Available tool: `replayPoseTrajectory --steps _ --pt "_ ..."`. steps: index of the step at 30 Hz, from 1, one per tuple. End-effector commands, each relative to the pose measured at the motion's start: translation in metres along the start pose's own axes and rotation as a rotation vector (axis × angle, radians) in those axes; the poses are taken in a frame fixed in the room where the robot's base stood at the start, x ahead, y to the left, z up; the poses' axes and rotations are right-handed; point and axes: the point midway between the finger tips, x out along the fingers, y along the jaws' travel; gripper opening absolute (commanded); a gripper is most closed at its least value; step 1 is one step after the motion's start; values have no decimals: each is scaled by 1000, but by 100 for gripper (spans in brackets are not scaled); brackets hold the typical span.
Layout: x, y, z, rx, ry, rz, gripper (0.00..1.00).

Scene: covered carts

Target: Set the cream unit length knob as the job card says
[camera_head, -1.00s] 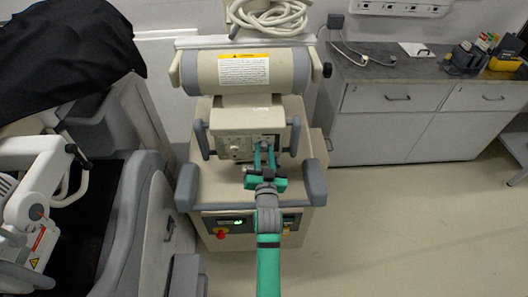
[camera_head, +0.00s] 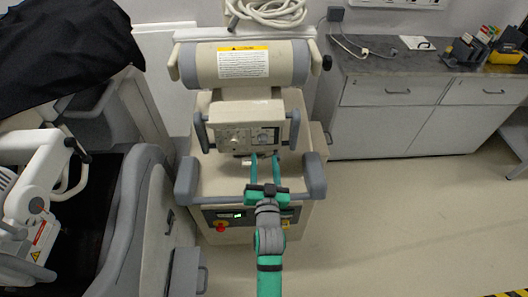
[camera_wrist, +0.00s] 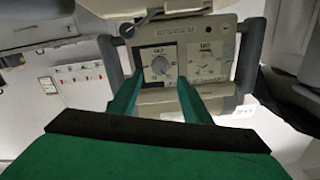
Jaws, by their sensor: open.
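The cream unit (camera_head: 210,165) stands ahead of me, with a cream control panel (camera_head: 250,137) between grey handles. In the wrist view the panel shows two dials. A round knob (camera_wrist: 160,66) sits in the left one, and a second dial (camera_wrist: 207,62) is to its right. Their markings are too small to read. My gripper (camera_head: 265,157) is open and empty in front of the panel's lower edge. In the wrist view its green fingers (camera_wrist: 158,95) lie below and either side of the round knob, apart from it. I cannot tell which sheet is the job card.
A printed sheet with a yellow top (camera_head: 243,62) is on the unit's cylinder. A small white card (camera_head: 417,43) lies on the grey counter (camera_head: 385,62) at right. A red button (camera_head: 221,227) is low on the unit. Grey equipment (camera_head: 125,210) crowds the left; the right floor is clear.

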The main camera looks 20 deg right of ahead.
Motion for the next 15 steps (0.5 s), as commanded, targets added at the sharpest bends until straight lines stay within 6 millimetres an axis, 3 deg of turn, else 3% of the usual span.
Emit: replayPoseTrajectory --steps 6,15 --pt "-26 0 0 0 -1 -1 44" --pt "-33 0 0 -1 0 0 44"
